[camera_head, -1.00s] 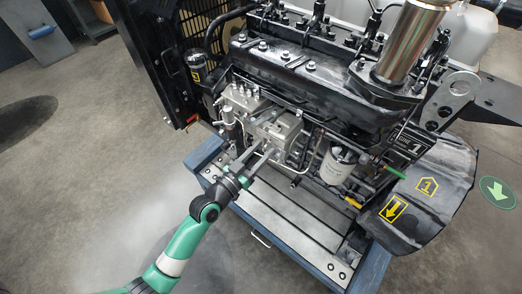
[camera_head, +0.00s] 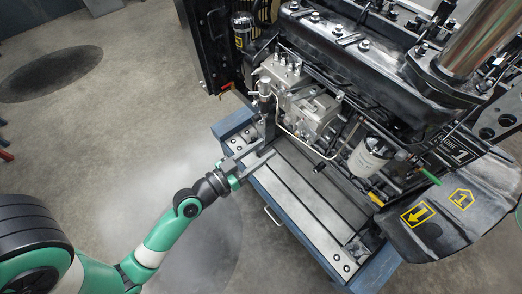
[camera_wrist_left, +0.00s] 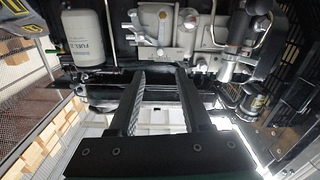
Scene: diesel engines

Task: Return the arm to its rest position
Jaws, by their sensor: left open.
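My left arm comes in from the lower left of the head view, green and white with dark joints. Its left gripper (camera_head: 262,153) is above the edge of the engine's stand, in front of the fuel pump block (camera_head: 314,112), and looks apart from it. In the left wrist view the two dark fingers (camera_wrist_left: 160,74) are spread with nothing between them. The grey metal pump parts (camera_wrist_left: 166,25) lie beyond the fingertips. My right gripper is in neither view.
The black diesel engine (camera_head: 370,55) fills the upper right. A white filter (camera_head: 371,157) and a black cover with yellow markings (camera_head: 448,215) are on its near side. The blue-framed stand (camera_head: 283,232) is below it. Open grey floor (camera_head: 110,140) lies to the left.

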